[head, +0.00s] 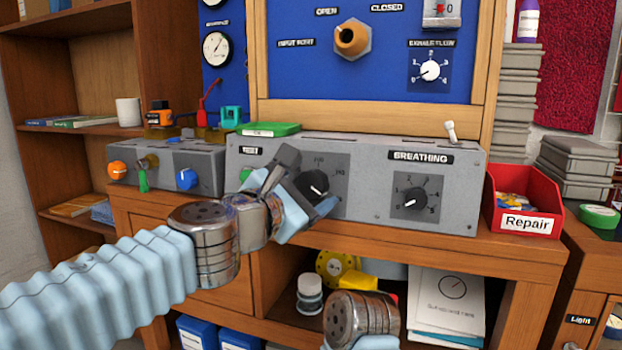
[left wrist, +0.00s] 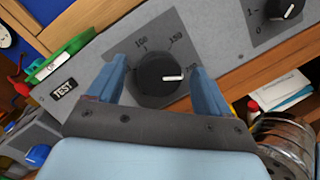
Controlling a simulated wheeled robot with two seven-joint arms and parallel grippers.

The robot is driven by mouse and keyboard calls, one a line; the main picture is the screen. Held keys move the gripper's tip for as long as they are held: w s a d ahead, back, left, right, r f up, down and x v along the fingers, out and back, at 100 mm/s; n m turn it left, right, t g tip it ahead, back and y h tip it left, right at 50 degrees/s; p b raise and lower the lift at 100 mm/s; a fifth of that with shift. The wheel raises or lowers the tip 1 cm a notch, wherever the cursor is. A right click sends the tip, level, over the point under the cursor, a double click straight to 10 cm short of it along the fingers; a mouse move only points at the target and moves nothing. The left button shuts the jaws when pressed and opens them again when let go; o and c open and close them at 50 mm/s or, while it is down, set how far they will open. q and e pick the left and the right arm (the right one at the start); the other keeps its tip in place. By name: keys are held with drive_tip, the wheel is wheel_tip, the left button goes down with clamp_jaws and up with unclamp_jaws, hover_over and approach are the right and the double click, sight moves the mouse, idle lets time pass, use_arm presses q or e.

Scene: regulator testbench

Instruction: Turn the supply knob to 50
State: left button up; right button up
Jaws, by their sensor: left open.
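A black round knob (left wrist: 158,80) on a dark dial plate with numbers including 100 and 150 is mounted on the grey bench panel (head: 360,165). It also shows in the head view (head: 315,184), partly covered by my gripper. Its white pointer points right in the left wrist view, towards a number partly covered by a finger, apparently 200. No "supply" label is readable. My left gripper (left wrist: 158,70) is open, with one blue finger on each side of the knob. I cannot tell whether the fingers touch it. My right gripper is not in view.
A "BREATHING" knob (head: 413,203) is to the right on the same panel. A red Repair bin (head: 524,205) stands at the right. A grey box with a blue knob (head: 187,179) is at the left. Part of my right arm shows below, before the shelf.

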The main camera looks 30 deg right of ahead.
use_arm(q)
drive_tip(key=shift+x, duration=0.75)
drive_tip(key=c, duration=1)
drive_tip(key=shift+f+n, duration=0.1)
drive_tip(key=shift+n, duration=0.2)
